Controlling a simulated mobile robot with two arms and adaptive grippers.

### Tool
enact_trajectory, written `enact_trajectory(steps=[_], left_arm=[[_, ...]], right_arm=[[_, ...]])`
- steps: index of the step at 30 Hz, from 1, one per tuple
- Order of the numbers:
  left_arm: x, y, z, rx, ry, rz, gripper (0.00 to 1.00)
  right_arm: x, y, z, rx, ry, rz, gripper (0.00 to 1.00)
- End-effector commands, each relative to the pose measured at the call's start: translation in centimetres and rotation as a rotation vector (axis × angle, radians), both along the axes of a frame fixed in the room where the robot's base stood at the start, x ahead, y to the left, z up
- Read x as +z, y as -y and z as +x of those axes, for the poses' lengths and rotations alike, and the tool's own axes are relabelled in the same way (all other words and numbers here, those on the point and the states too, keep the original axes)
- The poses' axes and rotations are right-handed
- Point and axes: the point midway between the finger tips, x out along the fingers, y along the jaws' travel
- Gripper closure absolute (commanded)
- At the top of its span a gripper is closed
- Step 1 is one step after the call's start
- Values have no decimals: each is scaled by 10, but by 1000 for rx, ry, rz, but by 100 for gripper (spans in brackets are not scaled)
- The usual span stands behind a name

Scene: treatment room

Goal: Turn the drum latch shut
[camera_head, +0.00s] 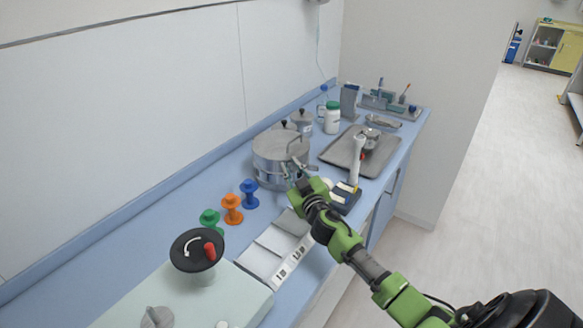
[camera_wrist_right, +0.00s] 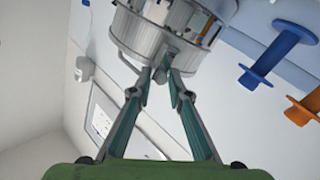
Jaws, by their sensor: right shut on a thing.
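My left gripper is not in view.
Green (camera_head: 211,218), orange (camera_head: 232,209) and blue (camera_head: 249,194) spools stand left of the drum. A steel tray (camera_head: 338,151) lies behind to the right. A black dial with a red handle (camera_head: 209,252) and a white panel (camera_head: 262,258) are in front.

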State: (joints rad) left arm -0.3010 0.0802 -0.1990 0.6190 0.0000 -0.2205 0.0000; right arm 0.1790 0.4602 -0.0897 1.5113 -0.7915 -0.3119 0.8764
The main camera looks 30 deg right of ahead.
Motion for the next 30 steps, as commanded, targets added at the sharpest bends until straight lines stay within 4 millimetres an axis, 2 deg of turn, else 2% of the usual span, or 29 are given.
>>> enact_trajectory(steps=[6,17,18,30], left_arm=[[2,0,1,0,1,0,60],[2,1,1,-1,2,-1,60],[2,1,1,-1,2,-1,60],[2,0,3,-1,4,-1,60]], right_arm=[[-4,1,-1,-10,-41,-96,100],[-7,0,-1,-8,-49,-109,100],[-7,0,-1,-8,-49,-109,72],[-3,-3,-3,-2,-40,-105,72]])
